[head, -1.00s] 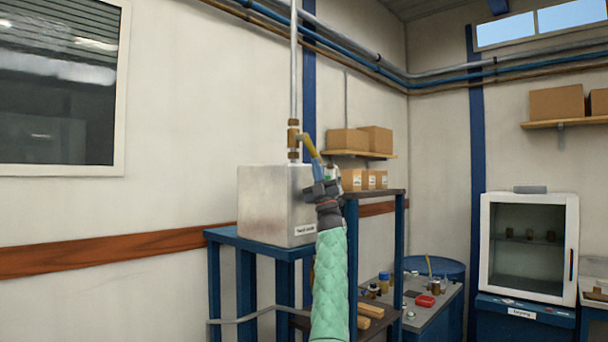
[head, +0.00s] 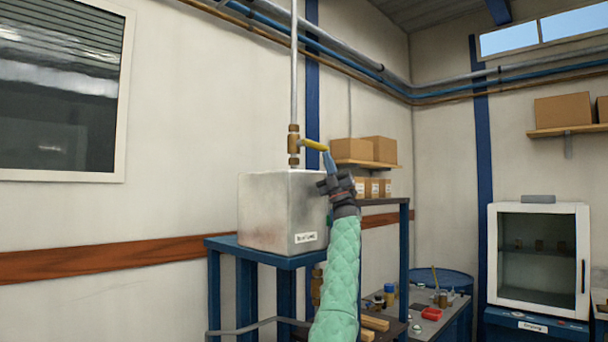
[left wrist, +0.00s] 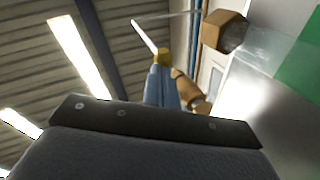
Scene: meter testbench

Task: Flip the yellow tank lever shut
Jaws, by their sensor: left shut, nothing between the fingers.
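The yellow lever (head: 314,144) sits on a brass valve (head: 294,146) on the vertical pipe above the grey metal tank (head: 270,205). It points right and slightly down, close to level. My left gripper (head: 328,160) is shut and empty, with its blue fingers pointing up and their tips at or just under the lever's outer end. In the left wrist view the blue fingers (left wrist: 162,88) are together, with the yellow lever end (left wrist: 162,57) at their tips. I cannot tell for sure whether they touch. My right gripper is not in view.
The tank stands on a blue table (head: 228,243) against the wall. A shelf with cardboard boxes (head: 365,150) is behind my gripper. A bench with bottles and a red item (head: 431,314) is at the lower right, near a white cabinet (head: 538,255).

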